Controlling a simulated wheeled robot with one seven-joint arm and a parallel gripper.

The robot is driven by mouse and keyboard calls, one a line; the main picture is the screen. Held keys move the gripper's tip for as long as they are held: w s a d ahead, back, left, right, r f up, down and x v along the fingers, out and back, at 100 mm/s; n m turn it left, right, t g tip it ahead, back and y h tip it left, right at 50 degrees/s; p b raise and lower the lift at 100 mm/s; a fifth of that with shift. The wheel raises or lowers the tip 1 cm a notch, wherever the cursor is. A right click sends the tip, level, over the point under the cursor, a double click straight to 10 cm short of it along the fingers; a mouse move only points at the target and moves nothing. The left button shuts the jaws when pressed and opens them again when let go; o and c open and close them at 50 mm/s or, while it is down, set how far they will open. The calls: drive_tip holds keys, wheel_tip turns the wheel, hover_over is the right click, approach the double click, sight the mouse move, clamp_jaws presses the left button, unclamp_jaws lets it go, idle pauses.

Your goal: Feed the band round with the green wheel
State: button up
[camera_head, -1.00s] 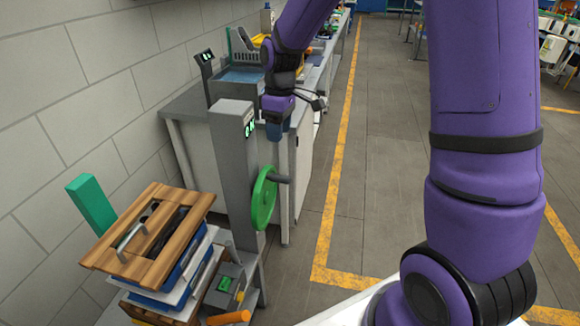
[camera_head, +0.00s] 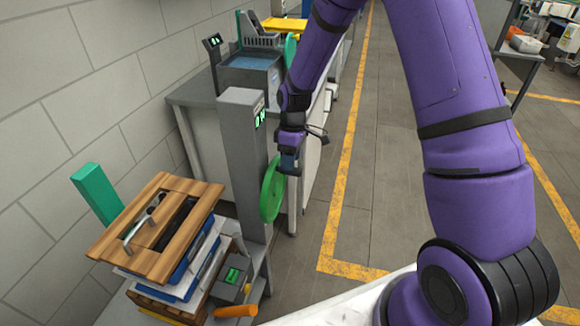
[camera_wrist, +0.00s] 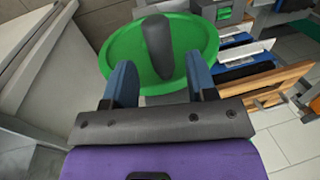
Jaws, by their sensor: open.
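The green wheel (camera_head: 270,190) is on the side of a grey post (camera_head: 241,150) with a small green-lit display at its top. In the wrist view the green wheel (camera_wrist: 193,40) shows face-on, with a dark grey handle (camera_wrist: 158,46) standing out from it. My gripper (camera_head: 287,168) is at the wheel's right side in the head view. In the wrist view my gripper (camera_wrist: 158,80) is open, with one blue finger on each side of the handle. I cannot tell whether the fingers touch it. I cannot make out the band.
A wooden frame (camera_head: 109,243) with a metal handle lies on stacked blue and white trays at the lower left. A grey bench (camera_head: 203,98) stands behind the post.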

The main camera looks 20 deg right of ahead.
drive_tip(key=shift+s+a+f, duration=0.1)
drive_tip(key=shift+s+f, duration=0.05)
drive_tip(key=shift+f, duration=0.55)
drive_tip(key=shift+s+a+f, duration=0.1)
drive_tip(key=shift+f, duration=0.6)
clamp_jaws()
